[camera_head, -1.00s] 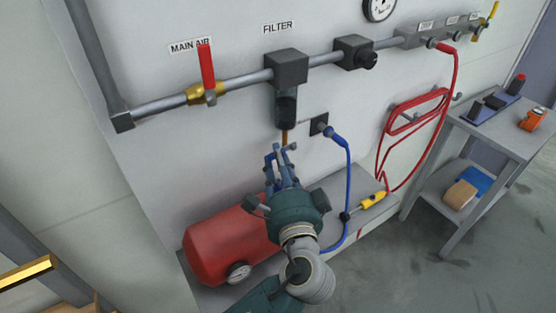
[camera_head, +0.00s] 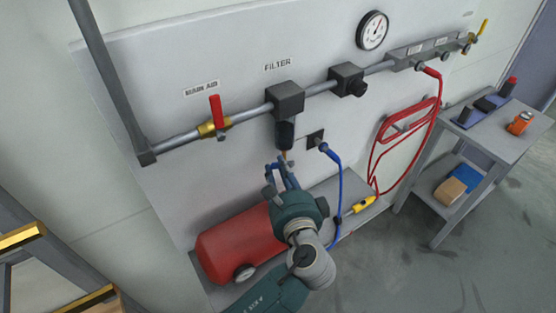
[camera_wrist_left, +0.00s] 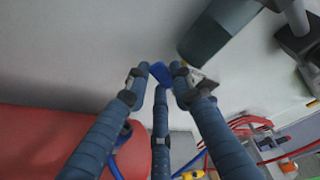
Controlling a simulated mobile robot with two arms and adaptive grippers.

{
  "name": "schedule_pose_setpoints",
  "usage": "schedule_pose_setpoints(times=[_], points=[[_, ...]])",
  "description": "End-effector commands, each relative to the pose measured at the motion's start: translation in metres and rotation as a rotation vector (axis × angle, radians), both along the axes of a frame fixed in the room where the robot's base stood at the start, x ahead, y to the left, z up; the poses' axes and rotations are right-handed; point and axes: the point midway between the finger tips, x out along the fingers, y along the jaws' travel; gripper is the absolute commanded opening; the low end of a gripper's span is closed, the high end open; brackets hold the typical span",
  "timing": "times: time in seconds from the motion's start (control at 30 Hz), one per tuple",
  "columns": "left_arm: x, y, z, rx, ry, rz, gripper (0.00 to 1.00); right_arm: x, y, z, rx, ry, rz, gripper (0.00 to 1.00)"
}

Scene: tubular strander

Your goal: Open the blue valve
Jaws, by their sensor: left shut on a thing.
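The blue valve (camera_wrist_left: 162,73) shows in the left wrist view as a small blue piece between the fingertips. It sits below the dark filter bowl (camera_wrist_left: 215,32). In the head view the filter bowl (camera_head: 285,135) hangs from its square block, with a thin orange-brown stem under it; the blue valve is hidden or too small to tell there. My left gripper (camera_head: 280,166) is just below the bowl, and its fingers (camera_wrist_left: 160,82) are shut on the blue valve. My right gripper is not in view.
A red tank (camera_head: 238,248) lies below left of the gripper. A blue hose (camera_head: 338,175) hangs close on its right. The red main-air lever (camera_head: 216,108) stands upright on the pipe. Red hose loops (camera_head: 405,130) and a grey side table (camera_head: 480,150) are farther right.

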Motion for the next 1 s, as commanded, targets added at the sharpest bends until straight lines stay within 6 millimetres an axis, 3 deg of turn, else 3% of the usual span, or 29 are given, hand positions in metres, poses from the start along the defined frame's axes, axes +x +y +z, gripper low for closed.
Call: schedule_pose_setpoints(times=[0.1,0.8,0.83,0.93,1.0], points=[[0.0005,-0.0017,0.0042,0.049,0.037,-0.001,0.0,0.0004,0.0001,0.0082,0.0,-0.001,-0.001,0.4],[0.0018,-0.003,0.0056,0.121,0.089,0.0,0.0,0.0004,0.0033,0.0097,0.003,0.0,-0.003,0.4],[0.0018,-0.003,0.0056,0.121,0.088,0.0,0.24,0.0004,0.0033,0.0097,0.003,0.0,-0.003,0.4],[0.0018,-0.0029,0.0057,0.121,0.088,0.0,0.43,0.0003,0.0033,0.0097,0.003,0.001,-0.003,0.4],[0.0018,-0.0029,0.0059,0.12,0.087,0.0,0.43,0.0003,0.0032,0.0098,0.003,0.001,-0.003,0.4]])
